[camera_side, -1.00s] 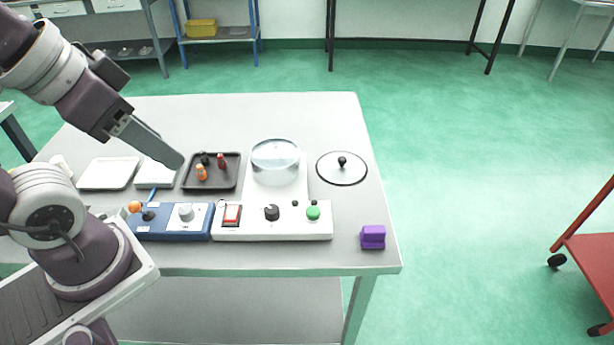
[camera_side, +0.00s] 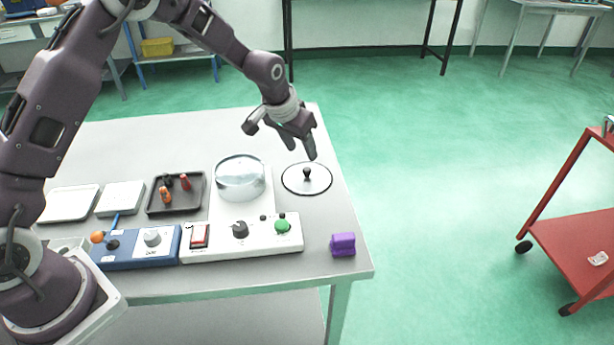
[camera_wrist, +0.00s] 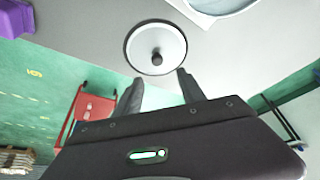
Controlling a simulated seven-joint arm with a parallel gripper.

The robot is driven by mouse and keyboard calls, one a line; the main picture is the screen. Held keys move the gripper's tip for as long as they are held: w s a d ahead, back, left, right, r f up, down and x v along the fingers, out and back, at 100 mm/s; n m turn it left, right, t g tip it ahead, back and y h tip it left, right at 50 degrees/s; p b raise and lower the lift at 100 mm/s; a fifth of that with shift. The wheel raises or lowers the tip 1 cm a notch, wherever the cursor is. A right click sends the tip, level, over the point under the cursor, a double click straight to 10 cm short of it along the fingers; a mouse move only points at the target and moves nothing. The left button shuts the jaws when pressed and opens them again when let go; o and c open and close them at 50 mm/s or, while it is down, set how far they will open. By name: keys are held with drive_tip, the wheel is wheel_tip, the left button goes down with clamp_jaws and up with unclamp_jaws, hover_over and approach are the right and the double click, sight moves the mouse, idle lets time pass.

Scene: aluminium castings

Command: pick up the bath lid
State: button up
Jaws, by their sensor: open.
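The bath lid (camera_side: 319,184) is a round, clear disc with a dark rim and a black knob. It lies flat on the table near its right edge. It also shows in the wrist view (camera_wrist: 142,45), with the knob just beyond the fingertips. My gripper (camera_side: 299,150) is open and empty above the table, at the lid's back side, with its fingers pointing down. In the wrist view my gripper (camera_wrist: 157,80) has its two fingers spread apart, and the lid lies ahead of them. I see no contact with the lid.
A glass bath (camera_side: 240,178) on a white unit with knobs stands left of the lid. A purple block (camera_side: 343,244) lies at the front right. A black tray (camera_side: 160,207) holds small parts farther left. The table behind the bath is clear.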

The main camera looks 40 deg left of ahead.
sight(307, 169)
drive_tip(key=x, duration=0.7)
drive_tip(key=shift+s+d+f, duration=0.15)
drive_tip(key=shift+s, duration=0.25)
clamp_jaws()
